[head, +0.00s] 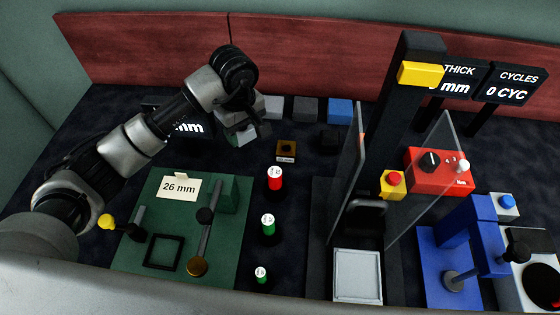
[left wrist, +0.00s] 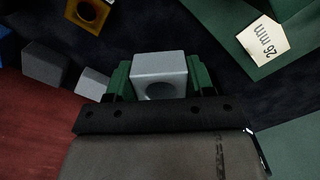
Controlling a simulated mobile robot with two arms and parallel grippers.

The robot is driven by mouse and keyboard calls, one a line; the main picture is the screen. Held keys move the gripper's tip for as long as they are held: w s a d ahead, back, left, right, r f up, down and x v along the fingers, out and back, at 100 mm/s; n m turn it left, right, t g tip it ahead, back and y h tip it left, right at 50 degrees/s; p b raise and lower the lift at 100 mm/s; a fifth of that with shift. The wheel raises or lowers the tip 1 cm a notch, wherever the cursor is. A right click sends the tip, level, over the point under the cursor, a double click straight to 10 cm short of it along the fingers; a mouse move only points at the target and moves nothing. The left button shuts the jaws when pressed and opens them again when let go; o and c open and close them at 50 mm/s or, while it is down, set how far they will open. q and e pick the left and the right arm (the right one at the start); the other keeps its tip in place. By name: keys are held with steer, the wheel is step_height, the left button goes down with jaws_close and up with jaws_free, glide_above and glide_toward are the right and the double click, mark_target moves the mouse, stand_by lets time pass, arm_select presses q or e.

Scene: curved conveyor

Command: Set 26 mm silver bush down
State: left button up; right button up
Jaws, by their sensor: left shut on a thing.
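My left gripper (head: 243,132) hangs over the back of the dark table, left of the row of blocks. In the left wrist view its green-padded fingers (left wrist: 160,82) are shut on the silver bush (left wrist: 158,74), a light grey block with a dark round bore. In the head view the bush is mostly hidden by the gripper. Whether it touches the table is not clear. A card reading 26 mm (head: 179,187) stands on the green fixture plate (head: 225,252), in front of the gripper. My right gripper is out of view.
Grey (head: 306,108) and blue (head: 340,111) blocks stand at the back. A brass-coloured block (head: 287,147) and a black block (head: 330,141) sit right of the gripper. Red (head: 275,180) and green (head: 268,226) cylinders stand mid-table. A press with clear guards (head: 347,185) rises at right.

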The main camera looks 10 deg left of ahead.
arm_select(q)
glide_above(248, 163)
step_height(248, 163, down, 6)
steer(key=shift+s+r, duration=0.1)
steer(key=shift+r, duration=0.15)
steer(key=shift+f, duration=0.65)
step_height(248, 163, down, 2)
steer(key=shift+d+f, duration=0.1)
steer(key=shift+f, duration=0.35)
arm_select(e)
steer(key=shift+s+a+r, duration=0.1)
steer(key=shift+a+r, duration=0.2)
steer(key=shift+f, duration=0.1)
arm_select(q)
steer(key=shift+f, duration=0.2)
steer(key=o, duration=0.7)
steer(key=shift+o, duration=0.2)
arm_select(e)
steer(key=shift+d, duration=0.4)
